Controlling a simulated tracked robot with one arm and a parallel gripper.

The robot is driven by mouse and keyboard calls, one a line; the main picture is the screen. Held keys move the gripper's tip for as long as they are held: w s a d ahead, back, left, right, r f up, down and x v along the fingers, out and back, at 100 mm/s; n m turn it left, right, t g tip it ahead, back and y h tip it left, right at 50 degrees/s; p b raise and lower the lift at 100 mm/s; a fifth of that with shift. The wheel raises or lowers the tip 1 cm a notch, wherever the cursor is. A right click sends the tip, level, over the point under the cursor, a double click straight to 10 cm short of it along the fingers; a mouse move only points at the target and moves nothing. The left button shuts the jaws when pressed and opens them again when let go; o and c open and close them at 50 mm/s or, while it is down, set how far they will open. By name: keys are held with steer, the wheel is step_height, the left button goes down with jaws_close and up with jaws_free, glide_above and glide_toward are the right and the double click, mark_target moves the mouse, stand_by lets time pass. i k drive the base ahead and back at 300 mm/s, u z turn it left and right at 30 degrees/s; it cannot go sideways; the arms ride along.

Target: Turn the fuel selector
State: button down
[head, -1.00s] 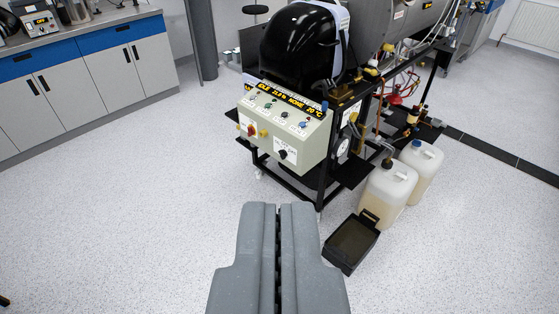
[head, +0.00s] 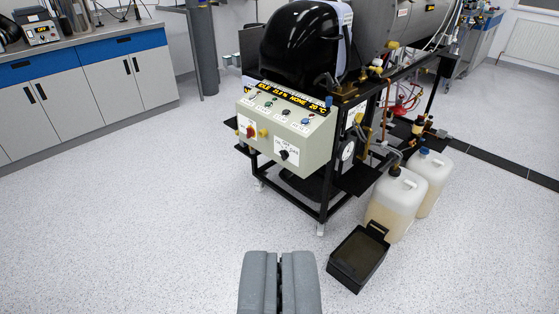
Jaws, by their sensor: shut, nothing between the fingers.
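A pale control panel (head: 272,135) is on the front of the burner rig, with a lit yellow display (head: 291,97) reading IDLE and NONE along its top edge. A black rotary knob (head: 284,155) sits low on the right of the panel, on a white label too small to read fully; it looks like the fuel selector. A red and yellow switch (head: 251,131) is at the panel's left. My gripper (head: 279,256) is shut and empty, low in the picture over the floor, in front of the rig and well apart from the panel.
A black open tray (head: 358,258) lies on the floor right of my gripper. Two plastic canisters (head: 397,200) stand behind it by the rig's black frame (head: 320,215). Cabinets (head: 90,80) line the left wall. The floor (head: 130,220) at left is clear.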

mark_target(284, 155)
steer(key=u, duration=0.35)
steer(key=i, duration=1.95)
steer(key=u, duration=0.4)
